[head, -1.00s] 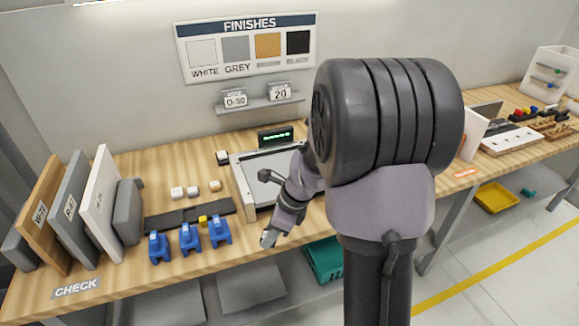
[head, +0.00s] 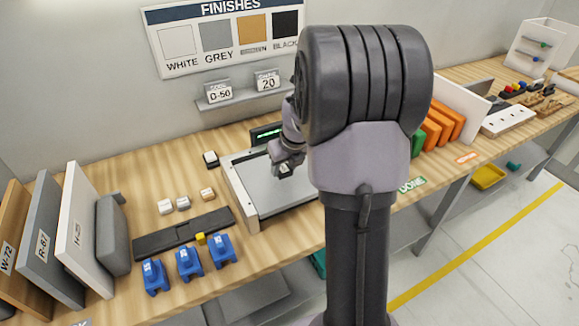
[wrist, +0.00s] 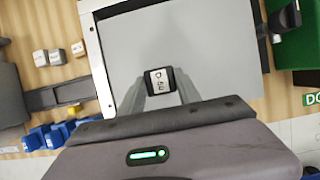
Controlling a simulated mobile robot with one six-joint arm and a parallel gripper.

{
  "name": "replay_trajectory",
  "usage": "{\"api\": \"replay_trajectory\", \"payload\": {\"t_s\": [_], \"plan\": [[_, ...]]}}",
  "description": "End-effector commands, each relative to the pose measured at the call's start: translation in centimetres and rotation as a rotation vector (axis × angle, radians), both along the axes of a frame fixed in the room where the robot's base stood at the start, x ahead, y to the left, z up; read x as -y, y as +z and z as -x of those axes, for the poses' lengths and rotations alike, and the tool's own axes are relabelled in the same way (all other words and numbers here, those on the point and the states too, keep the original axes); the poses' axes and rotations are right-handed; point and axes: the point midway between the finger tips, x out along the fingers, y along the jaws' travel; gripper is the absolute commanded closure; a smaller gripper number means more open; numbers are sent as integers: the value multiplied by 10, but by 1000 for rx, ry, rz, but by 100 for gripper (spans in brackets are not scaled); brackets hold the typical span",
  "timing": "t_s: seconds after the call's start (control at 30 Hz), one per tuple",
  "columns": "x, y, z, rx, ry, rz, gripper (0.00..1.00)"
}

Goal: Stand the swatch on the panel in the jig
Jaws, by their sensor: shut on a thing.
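My gripper (head: 285,171) is shut on the swatch, a small dark block with a white label that seems to read D-50. The swatch (wrist: 158,82) shows between my fingertips in the wrist view. It is over the grey panel (head: 262,187) that lies flat in the jig (head: 234,195). I cannot tell whether the swatch touches the panel. In the wrist view the panel (wrist: 210,45) surrounds my fingers, with the jig's pale rail (wrist: 98,60) to the left. My arm hides the jig's right part in the head view.
Blue clamps (head: 188,263) sit in front of a dark strip (head: 165,238). Upright panels (head: 84,227) stand far left, orange ones (head: 440,123) right. A display (head: 267,133) is behind.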

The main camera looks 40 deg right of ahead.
Motion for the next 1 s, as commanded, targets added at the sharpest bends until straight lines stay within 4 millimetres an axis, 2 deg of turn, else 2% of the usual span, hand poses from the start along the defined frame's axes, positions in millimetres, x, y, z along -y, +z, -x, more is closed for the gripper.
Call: {"api": "replay_trajectory", "payload": {"t_s": [0.03,0.1,0.23,0.47,0.77,0.8,0.9,1.0], "plan": [[15,-4,-7,0,-4,-1,98],[32,-5,-16,0,-4,-1,98],[48,-6,-25,0,0,0,98],[49,-43,-26,-1,0,-1,98],[49,-43,-26,-1,0,-1,98],[49,-44,-26,-1,0,-1,58],[49,-43,-26,0,0,-1,39],[49,-43,-26,0,0,-1,38]]}}
